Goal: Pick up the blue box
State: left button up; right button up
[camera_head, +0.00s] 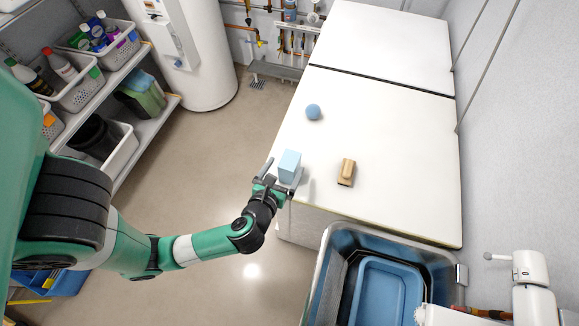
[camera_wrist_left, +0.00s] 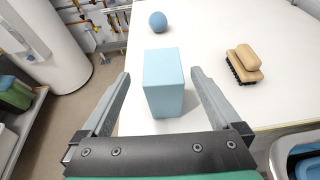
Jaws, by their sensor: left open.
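The light blue box (camera_head: 289,164) stands upright near the left edge of the white table in the head view. In the left wrist view the blue box (camera_wrist_left: 163,82) is centred ahead of my left gripper (camera_wrist_left: 160,85). The two fingers are spread, one on each side of the box, with gaps to it. In the head view my left gripper (camera_head: 282,176) is at the box, with its arm coming in from the left. Whether the fingers reach past the box's near face is hard to tell. My right gripper is not in view.
A blue ball (camera_head: 313,112) lies behind the box. A wooden brush (camera_head: 346,172) lies to its right, also on the white table (camera_head: 400,120). A metal basin (camera_head: 337,240) holding a blue tub (camera_head: 372,268) stands in front. Shelves (camera_head: 152,124) with baskets stand at the left.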

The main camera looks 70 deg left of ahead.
aim_at(290, 162)
pick_arm(q)
jog(key=x, duration=0.4)
jog(key=shift+w+d, duration=0.1)
jog(key=shift+d, duration=0.05)
grip_shut()
